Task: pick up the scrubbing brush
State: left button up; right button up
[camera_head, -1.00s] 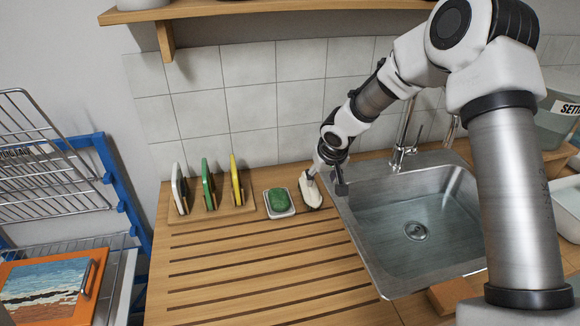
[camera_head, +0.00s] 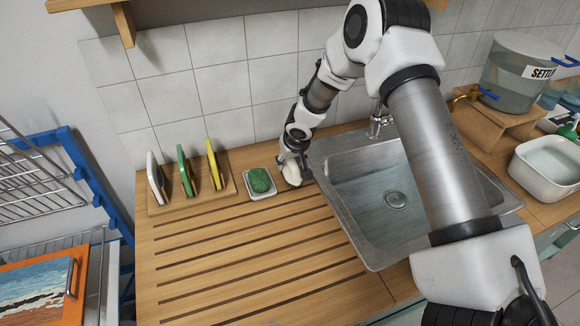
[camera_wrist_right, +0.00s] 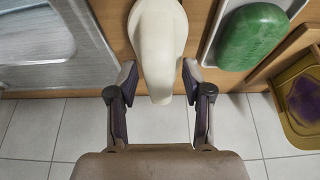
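The scrubbing brush (camera_head: 291,174) is a cream, rounded piece on the wooden counter, between the green soap and the sink. My right gripper (camera_head: 293,163) is down at it and partly covers it. In the right wrist view the brush (camera_wrist_right: 158,38) reaches between the two fingers of the gripper (camera_wrist_right: 159,78). The fingers are open, one on each side of its narrower end, with a small gap on each side. Its bristles are hidden. My left gripper is not in view.
Green soap (camera_head: 260,180) lies in a white dish (camera_head: 263,194) just left of the brush. A wooden rack (camera_head: 225,190) holds upright boards. The metal sink (camera_head: 345,228) is close on the right. The slatted drainboard (camera_head: 235,250) in front is clear.

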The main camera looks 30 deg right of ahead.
jog(key=c, duration=0.5)
grip_shut()
